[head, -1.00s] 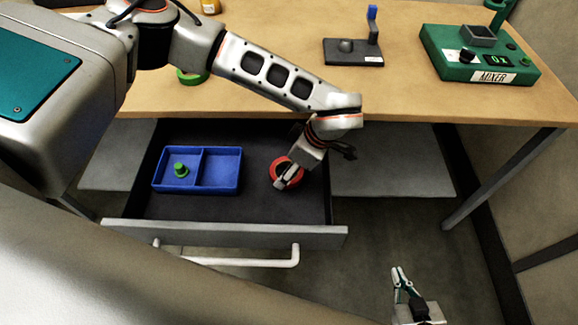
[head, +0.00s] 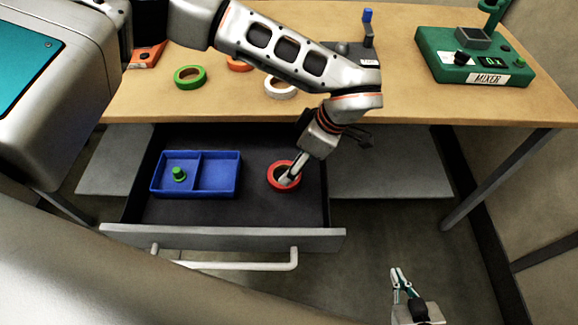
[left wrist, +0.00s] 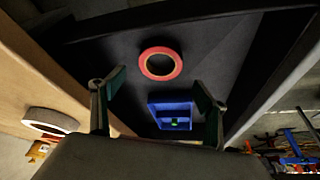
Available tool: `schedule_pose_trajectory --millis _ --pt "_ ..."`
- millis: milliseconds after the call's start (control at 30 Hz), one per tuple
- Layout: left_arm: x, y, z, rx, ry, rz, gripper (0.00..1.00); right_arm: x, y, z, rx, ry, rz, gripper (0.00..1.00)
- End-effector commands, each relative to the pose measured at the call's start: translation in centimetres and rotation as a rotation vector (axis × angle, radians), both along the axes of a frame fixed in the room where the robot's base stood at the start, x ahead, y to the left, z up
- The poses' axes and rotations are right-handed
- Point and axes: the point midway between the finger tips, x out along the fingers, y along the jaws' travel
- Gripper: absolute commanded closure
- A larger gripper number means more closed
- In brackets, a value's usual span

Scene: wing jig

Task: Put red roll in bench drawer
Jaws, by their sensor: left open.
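The red roll (head: 272,181) lies flat on the floor of the open bench drawer (head: 255,213), right of a blue bin. My left gripper (head: 288,180) is over the roll in the head view, its tips overlapping the ring. The left wrist view shows that gripper (left wrist: 160,88) open, fingers spread and nothing between them. There the whole red roll (left wrist: 142,64) shows beyond the fingertips, apart from them. My right gripper (head: 398,270) is low over the floor at bottom right, away from the drawer; its fingertips are too small to judge.
The blue bin (head: 221,192) in the drawer holds a green knobbed piece (head: 179,174). On the bench are a green roll (head: 178,79), an orange roll (head: 240,66), a white roll (head: 282,93) and the green mixer (head: 450,68). The drawer front (head: 225,238) stands pulled out.

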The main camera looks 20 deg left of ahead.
Motion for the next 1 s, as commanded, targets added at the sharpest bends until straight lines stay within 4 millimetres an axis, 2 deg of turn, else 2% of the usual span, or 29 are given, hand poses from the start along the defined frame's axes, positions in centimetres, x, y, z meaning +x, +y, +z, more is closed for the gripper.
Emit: schedule_pose_trajectory --millis 100,333,1000 --pt "0.0 -0.9 2.2 0.002 -0.004 -0.002 0.26 -0.1 0.0 0.0 0.001 0.001 0.000 1.00" --pt "-0.2 -1.9 4.6 0.000 -0.001 0.000 0.26 -0.2 0.1 -0.1 0.002 0.004 0.001 1.00" --pt "-0.3 -2.1 5.0 0.000 0.001 0.000 0.26 -0.3 0.1 -0.1 0.002 0.006 0.001 1.00"
